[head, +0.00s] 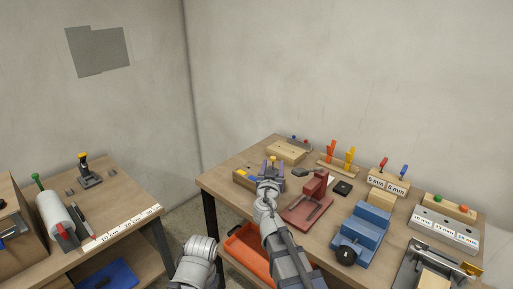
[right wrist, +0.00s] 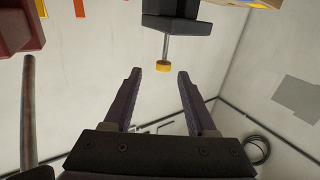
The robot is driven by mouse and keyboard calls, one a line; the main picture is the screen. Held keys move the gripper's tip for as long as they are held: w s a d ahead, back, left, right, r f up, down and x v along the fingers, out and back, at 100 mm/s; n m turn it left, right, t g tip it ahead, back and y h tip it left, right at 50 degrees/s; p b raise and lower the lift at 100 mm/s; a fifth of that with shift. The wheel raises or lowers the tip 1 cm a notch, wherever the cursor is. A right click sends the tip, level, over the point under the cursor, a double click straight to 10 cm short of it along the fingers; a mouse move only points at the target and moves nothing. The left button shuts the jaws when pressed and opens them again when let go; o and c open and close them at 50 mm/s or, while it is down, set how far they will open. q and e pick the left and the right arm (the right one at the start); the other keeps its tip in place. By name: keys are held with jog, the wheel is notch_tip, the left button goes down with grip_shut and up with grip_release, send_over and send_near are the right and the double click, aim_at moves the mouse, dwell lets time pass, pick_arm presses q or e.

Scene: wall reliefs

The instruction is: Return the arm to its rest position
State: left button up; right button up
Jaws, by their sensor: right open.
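My right arm reaches up from the bottom of the head view over the main workbench (head: 237,170). Its right gripper (head: 274,166) is near the bench's left end. In the right wrist view the two dark fingers of the right gripper (right wrist: 158,100) stand apart with nothing between them. A dark tool (right wrist: 178,24) with a metal rod and a yellow knob (right wrist: 163,67) shows beyond the fingertips, apart from them. Another grey arm part of mine is at the bottom of the head view. My left gripper is not in view.
A dark red fixture (head: 308,203) and a blue stepped block (head: 361,234) stand right of the arm. An orange tray (head: 250,252) sits below the bench top. A left bench (head: 122,190) holds a white roll (head: 55,215) and a black yellow-topped tool (head: 88,171).

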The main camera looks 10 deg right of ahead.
jog(key=s+a+f+g+p, duration=0.1)
jog(key=s+f+g, duration=0.1)
jog(key=s+g, duration=0.1)
jog(key=s+f+g+p, duration=0.2)
jog(key=s+f+g, duration=0.1)
jog(key=s, duration=0.2)
jog(key=s+a+f+g+p, duration=0.1)
jog(key=s+f+g+p, duration=0.1)
jog(key=s, duration=0.3)
jog(key=shift+a+f+n+g, duration=0.35)
jog(key=shift+f+g, duration=0.15)
jog(key=shift+f, duration=0.15)
jog(key=s+a+f+n+g+y+p, duration=0.1)
jog(key=s+a+f+n+g+y, duration=0.1)
jog(key=s+a, duration=0.4)
jog(key=s+a+f+n+g+y+p, duration=0.2)
jog(key=s+a+n+g, duration=0.3)
jog(key=s, duration=0.7)
jog(key=shift+a+f+g+y, duration=0.4)
jog(key=shift+a+g, duration=0.1)
jog(key=shift+a, duration=0.05)
